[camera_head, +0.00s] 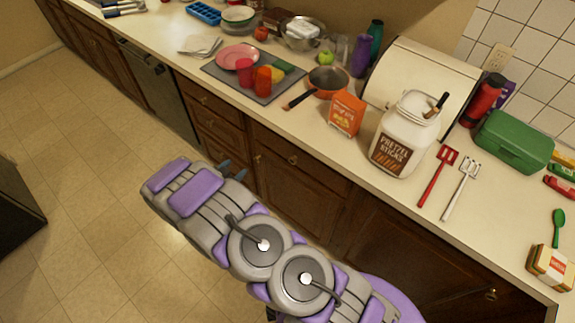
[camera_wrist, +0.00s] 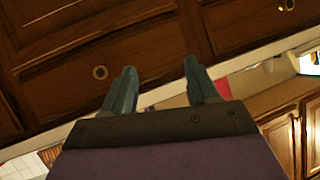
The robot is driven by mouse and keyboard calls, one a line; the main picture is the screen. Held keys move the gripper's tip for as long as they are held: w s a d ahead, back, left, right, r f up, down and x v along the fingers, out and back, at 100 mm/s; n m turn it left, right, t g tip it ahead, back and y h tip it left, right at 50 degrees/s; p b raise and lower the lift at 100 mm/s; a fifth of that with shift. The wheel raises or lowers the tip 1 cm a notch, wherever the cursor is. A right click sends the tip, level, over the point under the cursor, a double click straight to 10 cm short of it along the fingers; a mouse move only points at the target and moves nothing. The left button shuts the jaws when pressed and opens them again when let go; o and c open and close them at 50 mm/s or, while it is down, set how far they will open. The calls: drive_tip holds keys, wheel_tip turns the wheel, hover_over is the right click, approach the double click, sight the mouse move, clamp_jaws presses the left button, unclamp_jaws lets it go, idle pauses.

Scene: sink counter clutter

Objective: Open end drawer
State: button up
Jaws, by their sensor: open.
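The counter's wooden front has several drawers, all looking shut. A stack of drawers (camera_head: 220,127) with small knobs is left of centre in the head view. A wider drawer front (camera_head: 300,160) with one knob is right of it. Another knob (camera_head: 490,294) shows at the far right end of the front. My gripper (camera_head: 232,170) is open and empty, near the cabinet fronts below the counter. In the wrist view my gripper (camera_wrist: 161,70) points at dark drawer fronts. Neither is between the fingers.
The counter edge (camera_head: 275,123) runs above the drawers.

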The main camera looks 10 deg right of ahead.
drive_tip(key=s+d+f+h, duration=0.4)
drive_tip(key=s+d+h, duration=0.2)
drive_tip(key=s, duration=0.3)
drive_tip(key=b, duration=0.3)
approach(291, 161)
drive_tip(key=shift+m+t+h, duration=0.3)
drive_tip(key=shift+m+t, duration=0.1)
drive_tip(key=x, duration=0.5)
drive_tip(key=f+x, duration=0.1)
drive_tip(key=x, duration=0.2)
drive_tip(key=shift+d, duration=0.15)
clamp_jaws()
